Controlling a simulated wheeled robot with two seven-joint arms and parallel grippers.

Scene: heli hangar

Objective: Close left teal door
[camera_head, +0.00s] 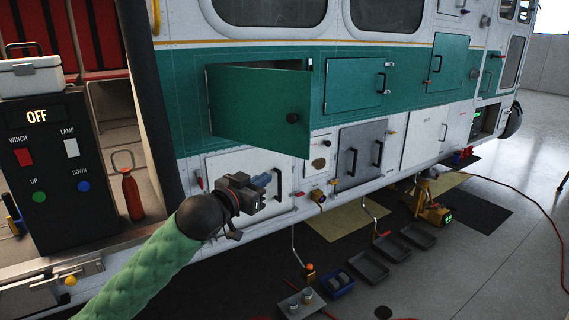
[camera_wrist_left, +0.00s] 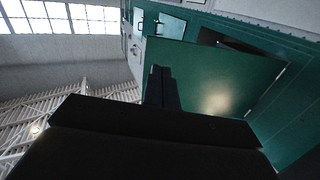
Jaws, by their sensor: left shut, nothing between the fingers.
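The door's teal face also fills the upper right of the left wrist view (camera_wrist_left: 205,85). My left gripper (camera_head: 262,184) is shut and empty, below the door and in front of the white lower panel. Its dark fingers (camera_wrist_left: 160,88) show together in the wrist view, with the door behind them. My right gripper is not in view.
A closed teal door (camera_head: 355,83) with a handle is to the right. A grey panel (camera_head: 361,152) and white panel (camera_head: 425,135) sit lower. A winch control box (camera_head: 50,165) stands at left. Trays (camera_head: 368,268) and a blue bin (camera_head: 337,285) lie on the floor.

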